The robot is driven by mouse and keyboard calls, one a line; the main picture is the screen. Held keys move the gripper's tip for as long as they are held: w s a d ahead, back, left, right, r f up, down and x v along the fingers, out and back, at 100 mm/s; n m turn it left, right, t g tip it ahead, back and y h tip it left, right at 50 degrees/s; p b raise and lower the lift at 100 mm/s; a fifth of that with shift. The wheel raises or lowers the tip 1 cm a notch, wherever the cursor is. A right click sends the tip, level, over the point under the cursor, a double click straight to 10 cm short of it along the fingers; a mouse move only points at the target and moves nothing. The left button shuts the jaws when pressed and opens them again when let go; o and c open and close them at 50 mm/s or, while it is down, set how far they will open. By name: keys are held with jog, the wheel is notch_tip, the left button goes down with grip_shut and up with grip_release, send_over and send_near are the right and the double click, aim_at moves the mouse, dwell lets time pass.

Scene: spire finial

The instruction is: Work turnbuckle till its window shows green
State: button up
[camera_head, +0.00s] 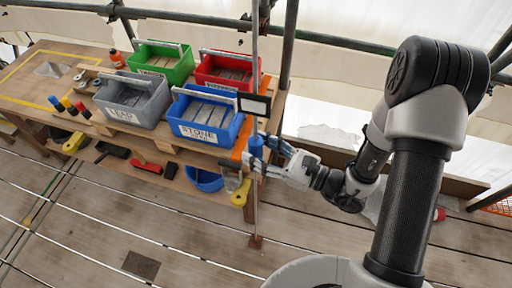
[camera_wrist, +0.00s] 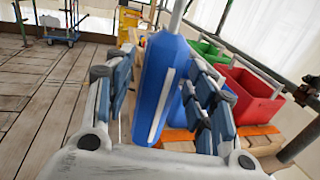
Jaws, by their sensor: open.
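The turnbuckle (camera_head: 256,147) is a blue body on a thin upright rod, beside the right end of the bench. In the wrist view the blue turnbuckle (camera_wrist: 163,75) stands slightly tilted between my fingers, with a pale lengthwise strip on its near face. I cannot tell whether that strip is the window, and no green shows on the body. My gripper (camera_head: 269,156) is open around the turnbuckle, with one blue-padded finger on each side. In the wrist view my gripper (camera_wrist: 160,92) shows a gap on the left; contact on the right is unclear.
A dark-framed pale panel (camera_head: 254,105) is fixed near the rod. Blue (camera_head: 205,116), grey (camera_head: 133,98), green (camera_head: 161,62) and red (camera_head: 227,70) crates stand on the wooden bench. A blue bowl (camera_head: 204,180) sits below. The plank floor in front is mostly clear.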

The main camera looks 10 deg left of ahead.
jog(key=shift+w+a, duration=0.15)
jog(key=shift+a, duration=0.35)
jog(key=c, duration=1.1)
